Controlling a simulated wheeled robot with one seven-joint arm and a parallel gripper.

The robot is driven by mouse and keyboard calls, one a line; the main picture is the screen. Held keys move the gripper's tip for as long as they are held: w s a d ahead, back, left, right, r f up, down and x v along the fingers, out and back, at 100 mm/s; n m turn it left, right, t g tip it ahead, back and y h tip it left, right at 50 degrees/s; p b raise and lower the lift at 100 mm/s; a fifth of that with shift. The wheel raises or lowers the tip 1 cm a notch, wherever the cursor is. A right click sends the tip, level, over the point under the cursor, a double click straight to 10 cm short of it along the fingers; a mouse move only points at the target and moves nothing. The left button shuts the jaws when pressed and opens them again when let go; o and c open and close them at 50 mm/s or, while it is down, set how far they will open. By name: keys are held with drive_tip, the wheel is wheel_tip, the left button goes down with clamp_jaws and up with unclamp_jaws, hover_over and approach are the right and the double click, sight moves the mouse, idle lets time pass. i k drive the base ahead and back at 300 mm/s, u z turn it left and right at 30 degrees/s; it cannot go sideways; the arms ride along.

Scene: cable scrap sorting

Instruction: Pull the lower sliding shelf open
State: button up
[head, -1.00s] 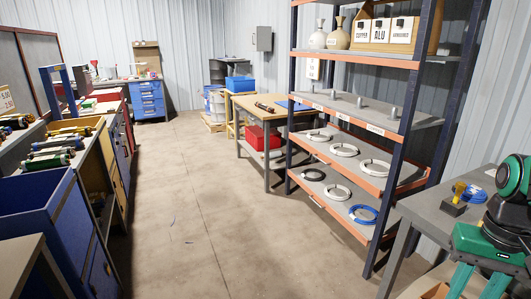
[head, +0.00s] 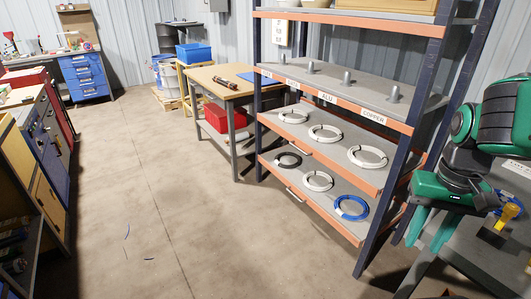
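The lower sliding shelf (head: 335,224) is the bottom grey tray of the rack, with an orange front edge. A small pale handle (head: 294,195) sits on its front left part. A black coil (head: 288,160), a white coil (head: 318,181) and a blue coil (head: 352,208) lie on it. The shelf looks about in line with the rack posts. My gripper (head: 430,238) is at the right, with its green fingers apart and nothing seen between them. It is well to the right of the handle and not touching the shelf, beside the rack's front right post.
A shelf above (head: 344,150) holds white coils. Over it is a shelf with pegs and labels such as COPPER (head: 373,116). A grey bench (head: 485,262) stands at the right, under my arm. A wooden table (head: 222,82) stands behind left. The floor (head: 215,220) before the rack is mostly clear.

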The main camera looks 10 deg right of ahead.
sight(356, 231)
drive_tip(key=u, duration=0.05)
drive_tip(key=i, duration=0.95)
